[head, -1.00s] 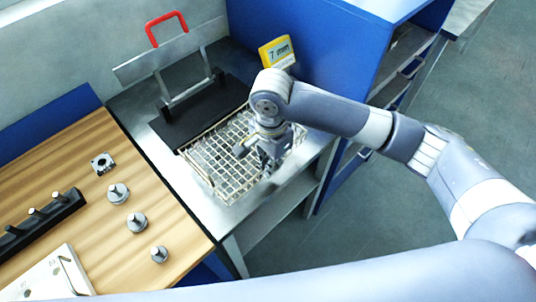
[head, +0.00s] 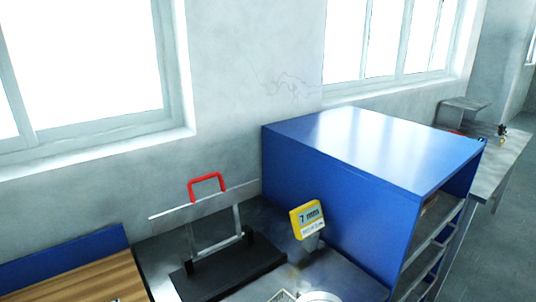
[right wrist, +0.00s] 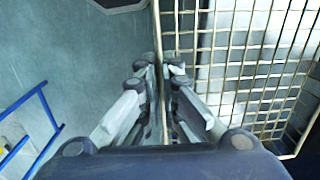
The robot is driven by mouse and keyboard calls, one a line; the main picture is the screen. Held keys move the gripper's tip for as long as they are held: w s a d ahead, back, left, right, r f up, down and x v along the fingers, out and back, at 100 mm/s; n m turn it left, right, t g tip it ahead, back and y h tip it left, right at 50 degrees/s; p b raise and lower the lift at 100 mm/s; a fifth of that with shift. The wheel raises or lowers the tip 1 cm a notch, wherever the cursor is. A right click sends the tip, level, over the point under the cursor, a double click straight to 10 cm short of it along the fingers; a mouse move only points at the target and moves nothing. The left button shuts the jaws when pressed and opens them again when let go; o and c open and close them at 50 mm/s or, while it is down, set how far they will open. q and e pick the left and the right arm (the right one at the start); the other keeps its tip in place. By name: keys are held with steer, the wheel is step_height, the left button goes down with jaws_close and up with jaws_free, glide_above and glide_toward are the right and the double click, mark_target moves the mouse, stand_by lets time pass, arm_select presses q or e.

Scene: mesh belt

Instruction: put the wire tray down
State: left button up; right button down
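The wire tray (right wrist: 245,60) fills the right half of the right wrist view as an open grid of pale wire. In the head view only a small corner of the tray (head: 282,296) shows at the bottom edge. My right gripper (right wrist: 161,62) has its fingers close on either side of the tray's near rim wire, and looks shut on it. How the tray's underside rests is hidden in the current views. My left gripper is not in view.
A black-based stand with a red handle (head: 207,181) and a yellow "7 mm" sign (head: 308,219) stand on the steel bench behind the tray. A blue cabinet (head: 340,180) is to the right. A wooden worktop (head: 85,280) is at left.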

steer(key=w+d+r+n, duration=0.2)
steer(key=d+r+n, duration=0.1)
steer(key=d+n, duration=0.2)
steer(key=w+d+r+n+b, duration=0.1)
steer(key=d+r+n, duration=0.1)
steer(key=d+n, duration=0.2)
steer(key=shift+w+d+r+n, duration=0.35)
steer(key=shift+d+r+n, duration=0.05)
steer(key=shift+d, duration=1)
steer(key=shift+f, duration=0.1)
